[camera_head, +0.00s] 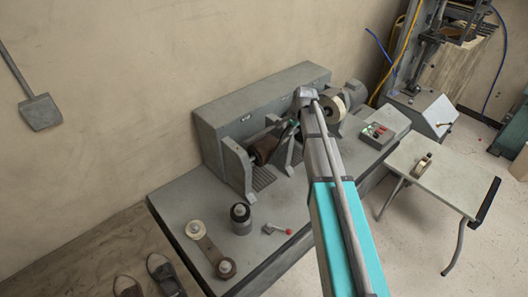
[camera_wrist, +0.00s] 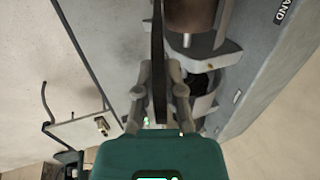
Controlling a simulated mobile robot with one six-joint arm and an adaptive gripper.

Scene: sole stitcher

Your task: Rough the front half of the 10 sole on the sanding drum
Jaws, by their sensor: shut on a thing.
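My gripper (camera_wrist: 160,82) is shut on a thin dark sole (camera_wrist: 158,50), which shows edge-on in the wrist view and runs up past the fingertips. No number can be read on it. I cannot tell whether sole and drum touch. In the head view the drum (camera_head: 265,147) sits at the front of the grey machine (camera_head: 225,117), and my gripper (camera_head: 291,126) is just right of it. There the sole is too small and dark to make out clearly.
A pale wheel (camera_head: 333,109) stands right of my arm. A control box (camera_head: 378,134) with red and green buttons is further right. A side table (camera_head: 450,177) holds a small roll (camera_head: 423,162).

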